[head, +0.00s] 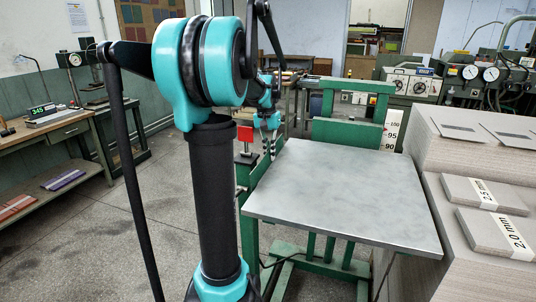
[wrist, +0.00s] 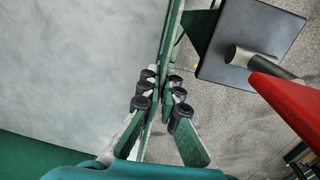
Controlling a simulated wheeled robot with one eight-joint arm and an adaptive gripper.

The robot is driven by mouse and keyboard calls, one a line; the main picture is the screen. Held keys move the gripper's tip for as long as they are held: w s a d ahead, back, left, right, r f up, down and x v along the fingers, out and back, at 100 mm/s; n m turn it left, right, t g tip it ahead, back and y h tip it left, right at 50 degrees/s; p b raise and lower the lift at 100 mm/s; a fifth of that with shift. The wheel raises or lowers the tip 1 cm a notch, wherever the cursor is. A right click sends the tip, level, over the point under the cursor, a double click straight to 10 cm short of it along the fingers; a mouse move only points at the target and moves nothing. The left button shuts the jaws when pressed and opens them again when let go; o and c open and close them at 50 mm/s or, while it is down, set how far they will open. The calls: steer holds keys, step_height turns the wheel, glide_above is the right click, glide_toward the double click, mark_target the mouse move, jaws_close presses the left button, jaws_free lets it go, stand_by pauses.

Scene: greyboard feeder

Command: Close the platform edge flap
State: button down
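The platform is a grey metal-topped table (head: 345,195) on a green frame; its surface (wrist: 75,70) fills the left of the wrist view. A narrow green flap (wrist: 172,40) runs along its edge in the wrist view. In the head view this edge is the platform's left side, where a green strip (head: 262,170) shows partly. My gripper (head: 270,138) is at this edge. In the wrist view my gripper (wrist: 162,78) has its fingers apart, one on each side of the green strip. I cannot tell whether they touch it.
A red part (head: 246,133) stands left of my gripper; a red bar (wrist: 290,100) and a dark square plate (wrist: 250,45) lie to the right in the wrist view. Greyboard stacks (head: 470,150) stand close to the platform's right. Floor (head: 80,245) is open at the left.

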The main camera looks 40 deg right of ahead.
steer(key=shift+s+d+t, duration=0.1)
steer(key=shift+s+t, duration=0.05)
steer(key=shift+t, duration=0.25)
steer(key=c, duration=1.8)
jaws_free()
steer(key=shift+o, duration=0.2)
step_height(320, 180, up, 12)
steer(key=shift+s, duration=0.15)
